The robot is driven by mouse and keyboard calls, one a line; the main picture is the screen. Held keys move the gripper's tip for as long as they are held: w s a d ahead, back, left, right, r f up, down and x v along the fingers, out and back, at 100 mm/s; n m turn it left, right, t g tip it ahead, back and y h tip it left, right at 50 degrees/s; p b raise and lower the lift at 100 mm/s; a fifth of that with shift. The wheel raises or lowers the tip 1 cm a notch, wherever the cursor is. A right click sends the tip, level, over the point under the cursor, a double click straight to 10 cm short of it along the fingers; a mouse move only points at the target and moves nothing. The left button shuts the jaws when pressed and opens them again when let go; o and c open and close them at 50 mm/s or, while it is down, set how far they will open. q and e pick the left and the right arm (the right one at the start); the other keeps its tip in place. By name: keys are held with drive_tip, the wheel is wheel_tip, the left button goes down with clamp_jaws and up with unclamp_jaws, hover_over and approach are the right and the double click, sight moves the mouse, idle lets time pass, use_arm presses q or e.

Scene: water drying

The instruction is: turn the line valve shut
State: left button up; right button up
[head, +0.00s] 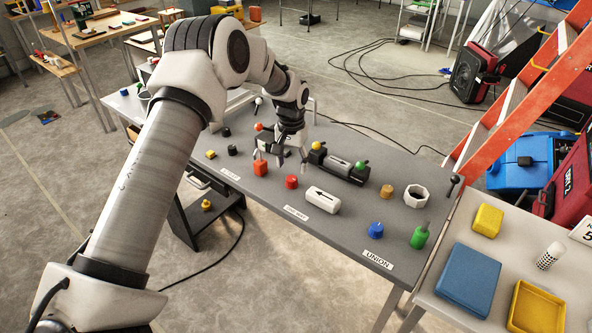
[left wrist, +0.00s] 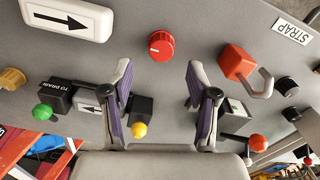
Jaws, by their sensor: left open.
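A round red knob with a white mark (left wrist: 161,45) sits on the grey table beyond my left fingertips in the left wrist view; it also shows in the head view (head: 291,182). No label names the line valve, so I cannot tell for certain which part it is. A red-ball lever (left wrist: 258,143) stands to the right of the fingers in the wrist view. A white block with a black arrow (head: 322,200) lies beside the red knob. My left gripper (head: 281,158) is open, pointing down over the table, with nothing between its fingers (left wrist: 160,78). My right gripper is not in view.
A dark unit with a yellow knob (head: 316,146) and a green knob (head: 362,166) stands right of the gripper. A red block with a grey hook (left wrist: 236,62) is close by. A blue knob (head: 376,230), green part (head: 419,236) and white ring (head: 416,196) stand further right.

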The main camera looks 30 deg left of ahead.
sight(291, 178)
use_arm(q)
wheel_tip(291, 178, down, 6)
drive_tip(key=shift+w+a+r+p, duration=0.1)
drive_tip(key=shift+w+r+p, duration=0.1)
drive_tip(key=shift+p, duration=0.15)
drive_tip(key=shift+s+r, duration=0.25)
drive_tip(key=shift+c, duration=1.4)
clamp_jaws()
